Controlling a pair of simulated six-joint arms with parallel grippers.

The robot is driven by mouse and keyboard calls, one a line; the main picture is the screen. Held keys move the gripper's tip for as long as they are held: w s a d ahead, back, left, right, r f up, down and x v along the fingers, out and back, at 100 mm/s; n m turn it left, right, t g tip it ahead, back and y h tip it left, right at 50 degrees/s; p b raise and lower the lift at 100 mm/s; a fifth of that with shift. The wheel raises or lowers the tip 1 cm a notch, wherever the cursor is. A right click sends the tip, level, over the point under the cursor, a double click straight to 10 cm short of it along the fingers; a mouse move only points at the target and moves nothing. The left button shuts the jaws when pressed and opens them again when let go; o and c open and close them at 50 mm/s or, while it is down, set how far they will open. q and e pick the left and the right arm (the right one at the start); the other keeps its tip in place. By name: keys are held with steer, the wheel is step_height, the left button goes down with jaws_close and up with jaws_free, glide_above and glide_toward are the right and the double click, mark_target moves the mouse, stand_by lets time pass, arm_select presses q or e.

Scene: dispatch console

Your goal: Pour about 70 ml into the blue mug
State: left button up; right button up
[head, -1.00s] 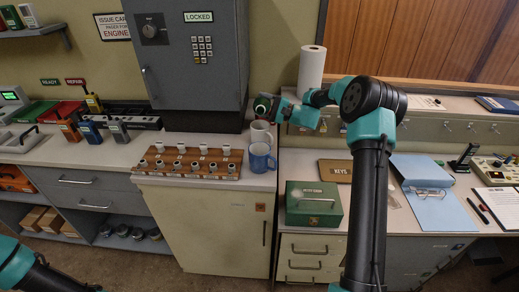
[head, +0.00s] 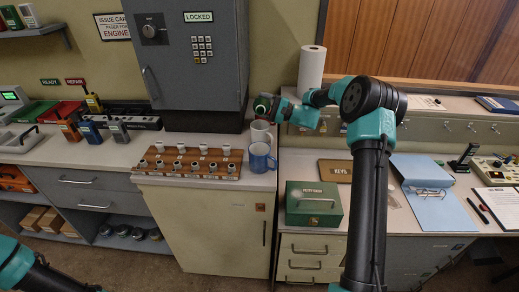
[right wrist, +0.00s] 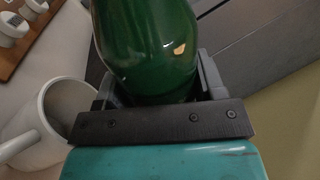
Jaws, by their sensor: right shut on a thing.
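The blue mug (head: 260,160) stands upright at the right end of the counter, below the grey cabinet. A green, glossy, rounded container (head: 263,105), probably a flask, is held above and behind it. My right gripper (head: 274,108) is shut on this container. In the right wrist view the green container (right wrist: 148,45) fills the space between the jaws (right wrist: 155,95); its mouth is out of view there. In the head view the container looks tilted, with its dark round end facing the camera. I cannot see any liquid. My left gripper is out of view.
A white mug (head: 261,133) stands just behind the blue mug and shows beside the gripper in the right wrist view (right wrist: 55,125). A wooden rack (head: 187,165) with several pale pieces lies left of the mugs. The grey cabinet (head: 185,60) rises behind. A green box (head: 313,207) is at right.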

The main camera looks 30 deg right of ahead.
mark_target(262, 106)
steer(key=shift+r+m, duration=0.15)
steer(key=shift+m, duration=0.15)
